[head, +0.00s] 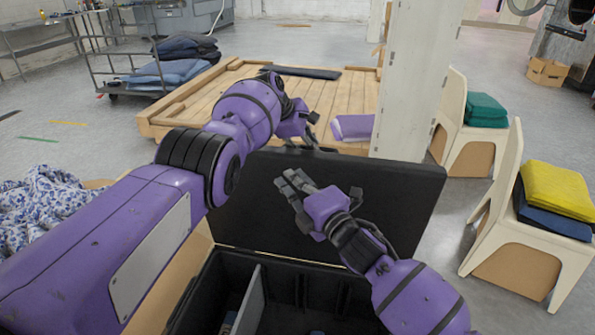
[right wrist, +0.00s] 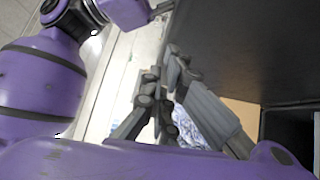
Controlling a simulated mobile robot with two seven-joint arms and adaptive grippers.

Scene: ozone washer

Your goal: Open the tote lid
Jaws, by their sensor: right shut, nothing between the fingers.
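The black tote (head: 280,278) stands at the bottom middle of the head view, with its inside and a grey divider showing. Its black lid (head: 400,190) stands raised, roughly upright, along the far side. The lid is also the dark panel in the right wrist view (right wrist: 250,45). My right gripper (head: 284,184) is shut and empty in front of the lid's inner face; its fingers also show in the right wrist view (right wrist: 168,75). I cannot tell whether it touches the lid. My left gripper (head: 308,136) is by the lid's top edge; its fingers are too small to read.
A wooden pallet platform (head: 335,105) lies behind the lid, beside a white post (head: 418,80). Chairs with folded green (head: 485,110) and yellow (head: 556,188) cloths stand at right. Patterned cloth (head: 45,205) lies at left, and a cart (head: 125,75) stands behind.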

